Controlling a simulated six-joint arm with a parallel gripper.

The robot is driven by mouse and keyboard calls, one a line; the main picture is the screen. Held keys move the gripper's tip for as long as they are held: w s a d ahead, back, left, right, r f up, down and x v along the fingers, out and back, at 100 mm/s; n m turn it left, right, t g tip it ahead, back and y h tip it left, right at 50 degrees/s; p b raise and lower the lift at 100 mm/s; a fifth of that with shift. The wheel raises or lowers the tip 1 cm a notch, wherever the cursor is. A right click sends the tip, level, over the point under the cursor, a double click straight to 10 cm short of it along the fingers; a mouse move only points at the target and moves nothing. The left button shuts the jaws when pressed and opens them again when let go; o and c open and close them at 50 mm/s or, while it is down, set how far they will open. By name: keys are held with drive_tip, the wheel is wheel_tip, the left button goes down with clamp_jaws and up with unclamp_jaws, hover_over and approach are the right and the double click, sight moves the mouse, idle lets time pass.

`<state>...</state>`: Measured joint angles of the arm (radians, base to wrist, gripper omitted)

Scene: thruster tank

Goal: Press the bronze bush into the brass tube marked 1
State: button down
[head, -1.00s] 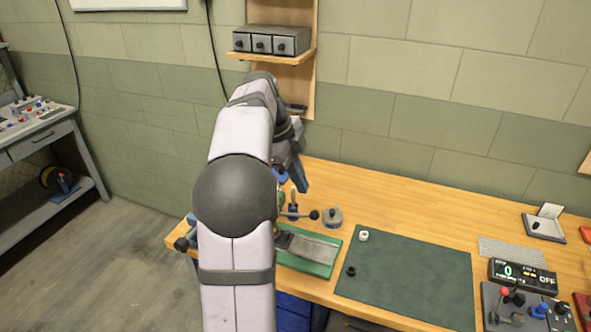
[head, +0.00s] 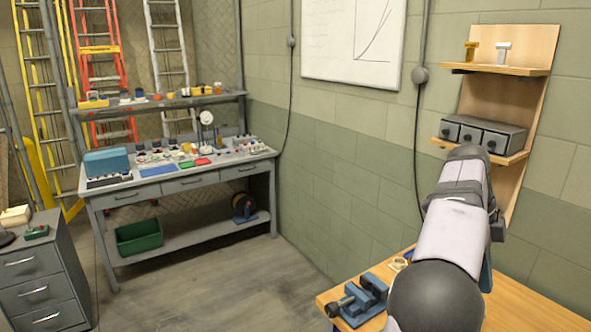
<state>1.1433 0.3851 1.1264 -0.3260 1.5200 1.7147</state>
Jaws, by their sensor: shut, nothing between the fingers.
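I cannot make out the bronze bush or a brass tube marked 1 in this view. A bronze-coloured T-shaped piece (head: 471,52) stands on the upper wall shelf, with a pale T-shaped piece (head: 503,53) to its right. A small tan ring-like item (head: 398,264) lies on the wooden bench behind the blue vise (head: 358,301). My arm rises at the right, in front of the wall shelf unit. My gripper is hidden behind the arm.
The wooden bench (head: 540,312) is partly covered by my arm. Grey drawers (head: 484,136) sit on the lower wall shelf. A grey workbench (head: 180,178) with many small items stands at the left, beside a drawer cabinet (head: 42,276). Open floor lies between.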

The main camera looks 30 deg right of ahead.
drive_tip(key=w+d+f+n+t, duration=0.1)
drive_tip(key=w+f+n, duration=0.15)
drive_tip(key=n, duration=0.35)
drive_tip(key=w+d+f+n+t, duration=0.1)
drive_tip(key=w+d+f+n, duration=0.1)
drive_tip(key=f+n, duration=0.3)
drive_tip(key=w+a+f+n+t+y, duration=0.1)
drive_tip(key=w+a+f+n, duration=0.1)
drive_tip(key=a+f+n, duration=0.8)
drive_tip(key=w+a+f+n, duration=0.1)
drive_tip(key=a+n, duration=0.3)
drive_tip(key=a, duration=0.9)
drive_tip(key=w+a+f+n+y, duration=0.1)
drive_tip(key=a+f+n, duration=0.2)
drive_tip(key=a, duration=1)
drive_tip(key=w+a+f+n, duration=0.1)
drive_tip(key=a+n, duration=0.3)
drive_tip(key=a, duration=0.9)
drive_tip(key=shift+w+f+n+y, duration=0.15)
drive_tip(key=shift+f+n+y, duration=0.25)
drive_tip(key=shift+f, duration=0.15)
